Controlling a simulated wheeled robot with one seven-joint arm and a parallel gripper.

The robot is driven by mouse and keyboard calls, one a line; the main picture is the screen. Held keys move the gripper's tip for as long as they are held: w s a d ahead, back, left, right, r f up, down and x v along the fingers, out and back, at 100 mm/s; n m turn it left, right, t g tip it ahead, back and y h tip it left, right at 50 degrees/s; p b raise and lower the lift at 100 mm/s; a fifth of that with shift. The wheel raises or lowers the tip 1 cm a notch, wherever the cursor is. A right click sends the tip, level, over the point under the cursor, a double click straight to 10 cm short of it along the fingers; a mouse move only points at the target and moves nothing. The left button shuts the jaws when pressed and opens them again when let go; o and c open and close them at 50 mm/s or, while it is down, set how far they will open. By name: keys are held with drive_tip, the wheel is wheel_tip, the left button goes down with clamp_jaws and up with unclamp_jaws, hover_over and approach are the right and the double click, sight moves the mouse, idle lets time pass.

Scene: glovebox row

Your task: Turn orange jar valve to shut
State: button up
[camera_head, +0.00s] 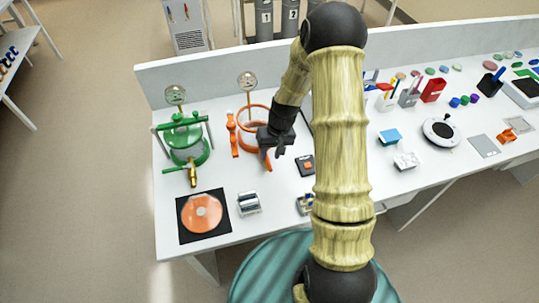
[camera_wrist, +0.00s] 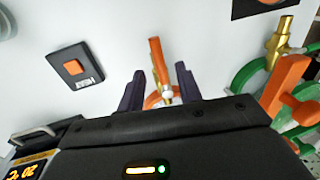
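The orange jar (camera_head: 256,107) shows as orange rings under a round gauge (camera_head: 248,82), partly hidden by my arm. In the wrist view, an orange lever (camera_wrist: 156,58), which looks like its valve handle, stands up between my two dark fingers, with a pale knob (camera_wrist: 168,95) and an orange curved part below it. My gripper (camera_wrist: 160,80) is open, with a gap on both sides of the lever; I cannot tell how deep the lever sits between the fingers. In the head view my gripper (camera_head: 275,158) is at the jar's front right and hides most of the valve.
A green jar (camera_head: 184,142) with a brass valve (camera_head: 192,176) stands to the left. An orange disc (camera_head: 202,212) lies on a black mat in front. An orange upright clamp (camera_head: 233,135) is beside the orange jar. A dark box with an orange button (camera_head: 308,164) sits to the right.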

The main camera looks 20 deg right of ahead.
sight(267, 159)
drive_tip(key=shift+a+f, duration=0.25)
drive_tip(key=shift+f, duration=1)
clamp_jaws()
